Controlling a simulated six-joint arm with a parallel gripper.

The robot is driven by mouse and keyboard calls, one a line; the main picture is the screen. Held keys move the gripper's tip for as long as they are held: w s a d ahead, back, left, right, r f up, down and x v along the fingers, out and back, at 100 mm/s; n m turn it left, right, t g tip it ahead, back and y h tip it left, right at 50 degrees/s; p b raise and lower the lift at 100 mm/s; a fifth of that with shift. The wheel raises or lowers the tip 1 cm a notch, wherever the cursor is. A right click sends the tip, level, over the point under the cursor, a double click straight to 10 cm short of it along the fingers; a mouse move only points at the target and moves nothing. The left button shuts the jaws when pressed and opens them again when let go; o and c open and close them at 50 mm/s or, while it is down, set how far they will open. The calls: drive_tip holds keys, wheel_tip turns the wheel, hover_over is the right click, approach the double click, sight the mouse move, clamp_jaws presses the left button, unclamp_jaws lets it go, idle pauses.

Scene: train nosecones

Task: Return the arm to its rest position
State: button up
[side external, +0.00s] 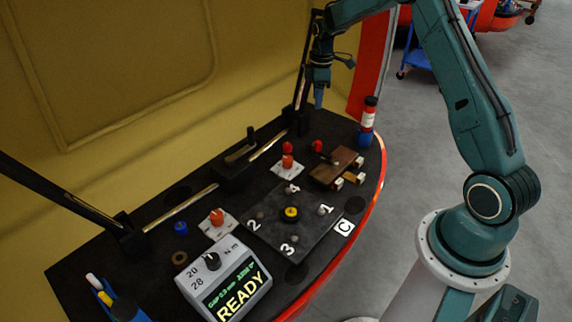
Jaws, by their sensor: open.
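My gripper (319,97) is at the upper middle of the side external view. It hangs pointing down in the air above the back right part of the dark work table (165,262). Its fingers are small and seen edge-on here, and nothing shows held between them. My teal arm comes from the right and bends over at the top of the picture.
A red and blue bottle (369,115) stands close right of my gripper. Below are a brown block (336,165), red-knobbed parts (287,161), a numbered plate (262,228) and a torque display (228,287) reading READY. A yellow wall (120,90) stands behind; grey floor lies right.

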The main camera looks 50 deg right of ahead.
drive_tip(key=s+a+r+m+t, duration=0.1)
drive_tip(key=s+a+r+m, duration=0.1)
drive_tip(key=s+a+r, duration=0.6)
drive_tip(key=s+a+r+m+t, duration=0.15)
drive_tip(key=s+a+r, duration=0.25)
drive_tip(key=a+r, duration=0.5)
drive_tip(key=s+a+r+m+t, duration=0.1)
drive_tip(key=s+a+m, duration=0.1)
drive_tip(key=s, duration=0.8)
drive_tip(key=s+a+r+m+t, duration=0.1)
drive_tip(key=s+a, duration=0.3)
drive_tip(key=s, duration=0.6)
drive_tip(key=shift+s+a+r+m, duration=0.25)
drive_tip(key=shift+s+r+m, duration=0.1)
drive_tip(key=shift+m, duration=0.5)
drive_tip(key=shift+t, duration=0.25)
